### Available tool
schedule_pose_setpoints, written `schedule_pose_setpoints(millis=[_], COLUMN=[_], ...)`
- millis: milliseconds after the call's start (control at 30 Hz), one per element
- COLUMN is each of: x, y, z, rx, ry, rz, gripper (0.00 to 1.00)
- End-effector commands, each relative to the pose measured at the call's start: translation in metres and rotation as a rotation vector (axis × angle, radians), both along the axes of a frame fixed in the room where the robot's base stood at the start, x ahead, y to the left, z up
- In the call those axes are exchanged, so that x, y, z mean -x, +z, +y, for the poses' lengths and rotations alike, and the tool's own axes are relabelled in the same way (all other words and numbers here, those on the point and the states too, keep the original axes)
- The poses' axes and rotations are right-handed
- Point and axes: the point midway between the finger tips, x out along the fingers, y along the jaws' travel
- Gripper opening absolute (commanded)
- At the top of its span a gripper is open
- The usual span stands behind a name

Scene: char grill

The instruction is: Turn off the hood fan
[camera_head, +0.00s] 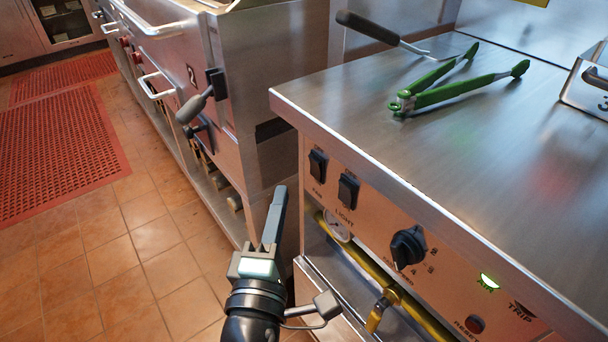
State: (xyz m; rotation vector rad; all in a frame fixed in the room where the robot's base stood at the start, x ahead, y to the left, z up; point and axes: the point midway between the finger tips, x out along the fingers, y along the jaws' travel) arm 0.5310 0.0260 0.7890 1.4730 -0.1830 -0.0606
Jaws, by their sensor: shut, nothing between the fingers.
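The black rocker switch labelled "FAN" (317,165) is at the left end of the steel counter's front control panel. A matching black switch labelled "LIGHT" (347,190) sits just right of it. I cannot tell which way either rocker is pressed. My gripper (280,192) is shut and empty. It points up and away in front of the counter's left corner, left of and slightly below the fan switch in the picture. It appears apart from the panel. The hood itself is not in view.
Right along the panel are a black knob (407,246), a lit green light (489,281) and a red reset button (474,324). Below are a gauge (338,228) and yellow pipe. Green tongs (460,85) lie on top. A lever handle (195,106) juts from the left unit.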

Motion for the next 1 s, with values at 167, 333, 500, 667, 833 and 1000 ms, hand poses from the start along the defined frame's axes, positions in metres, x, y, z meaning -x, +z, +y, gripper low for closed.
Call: schedule_pose_setpoints(millis=[167,333,500,667,833,1000], x=[-0.029,-0.041,-0.046,-0.047,-0.047,-0.047], y=[0.005,0.007,0.007,0.007,0.007,0.011], z=[-0.01,-0.027,-0.035,-0.036,-0.036,-0.037], rx=[-0.002,-0.002,-0.001,-0.001,-0.001,-0.013], ry=[-0.003,-0.002,0.0,0.0,0.0,0.001], rz=[-0.002,-0.001,-0.001,-0.001,-0.001,0.009], gripper=[0.0,0.0,0.0,0.0,0.0,0.0])
